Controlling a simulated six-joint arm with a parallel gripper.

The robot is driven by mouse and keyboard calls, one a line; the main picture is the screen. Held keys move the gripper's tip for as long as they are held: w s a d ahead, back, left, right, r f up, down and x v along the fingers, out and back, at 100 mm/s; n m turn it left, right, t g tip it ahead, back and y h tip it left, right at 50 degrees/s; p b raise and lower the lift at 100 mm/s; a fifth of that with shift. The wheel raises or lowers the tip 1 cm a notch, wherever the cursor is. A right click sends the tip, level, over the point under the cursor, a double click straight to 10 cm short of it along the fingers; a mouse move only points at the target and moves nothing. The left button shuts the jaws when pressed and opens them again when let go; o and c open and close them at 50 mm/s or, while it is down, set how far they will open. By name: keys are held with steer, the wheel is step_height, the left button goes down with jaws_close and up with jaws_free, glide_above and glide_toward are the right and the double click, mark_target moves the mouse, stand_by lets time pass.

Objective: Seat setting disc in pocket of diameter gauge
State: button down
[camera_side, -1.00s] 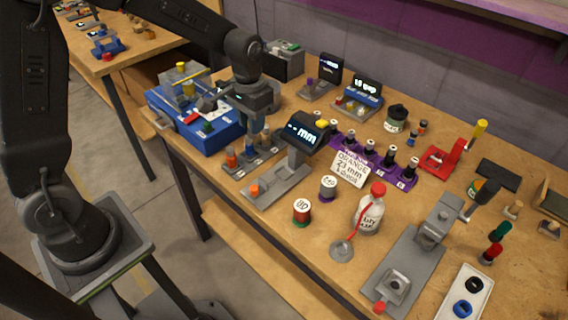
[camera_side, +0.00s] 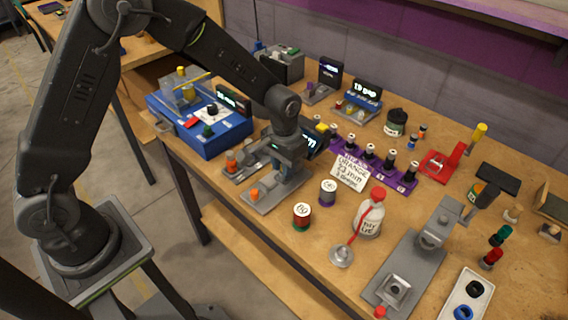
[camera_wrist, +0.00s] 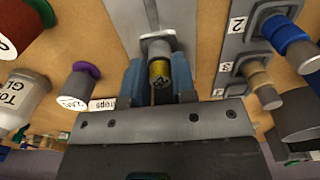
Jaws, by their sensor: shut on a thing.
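The diameter gauge has a long grey base (camera_side: 262,199) with an orange knob (camera_side: 254,194) at its front end and a dark display (camera_side: 313,143) behind, partly covered by my arm. My gripper (camera_side: 284,176) is low over the gauge base, pointing down.
A grey numbered rack (camera_wrist: 232,72) stands close beside the gauge. On the other side are a purple-rimmed pot (camera_side: 328,191), a red-and-green pot (camera_side: 302,215) and a red-capped bottle (camera_side: 370,215). A blue box (camera_side: 205,140) stands behind the rack. A white card (camera_side: 349,170) stands nearby.

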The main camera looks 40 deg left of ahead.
steer(key=c, duration=1.4)
jaws_free()
steer(key=shift+f, duration=0.15)
steer(key=o, duration=0.5)
steer(key=shift+c, duration=0.2)
step_height(320, 180, up, 13)
steer(key=shift+f, duration=0.2)
steer(key=s+a+r+t, duration=0.2)
steer(key=s+a+r, duration=0.1)
steer(key=s+r, duration=0.6)
steer(key=s+a+r+t, duration=0.1)
steer(key=s+a+t, duration=0.2)
steer(key=s, duration=1)
steer(key=shift+t, duration=0.3)
